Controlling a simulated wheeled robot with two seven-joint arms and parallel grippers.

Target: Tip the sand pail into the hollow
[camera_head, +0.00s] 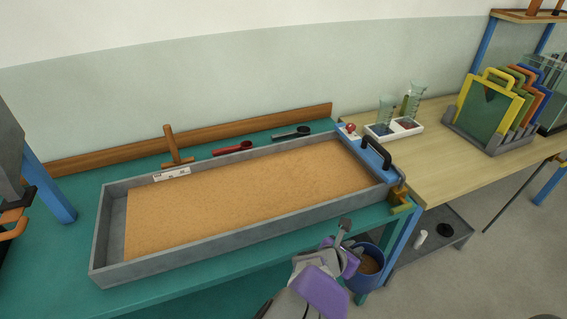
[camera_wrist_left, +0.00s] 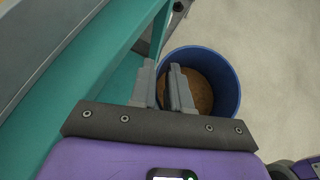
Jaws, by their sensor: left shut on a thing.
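A blue sand pail (camera_head: 367,268) with brown sand inside hangs beside the front right corner of the teal bench, below its top. It also shows in the left wrist view (camera_wrist_left: 228,70), seen from above. My left gripper (camera_head: 350,243) is shut on the pail's rim; in the left wrist view its fingers (camera_wrist_left: 166,82) cover the near left part of the rim. The pail looks roughly upright. The long grey flume tray (camera_head: 180,258) holds a bed of orange-brown sand (camera_head: 245,190). I cannot make out a distinct hollow in it. My right gripper is not in view.
A blue end piece with a black handle (camera_head: 375,152) and a brass fitting (camera_head: 400,198) stand at the tray's right end. A wooden T-shaped tool (camera_head: 172,145) and red (camera_head: 232,148) and black (camera_head: 290,133) scoops lie behind. A wooden table (camera_head: 440,165) adjoins at right.

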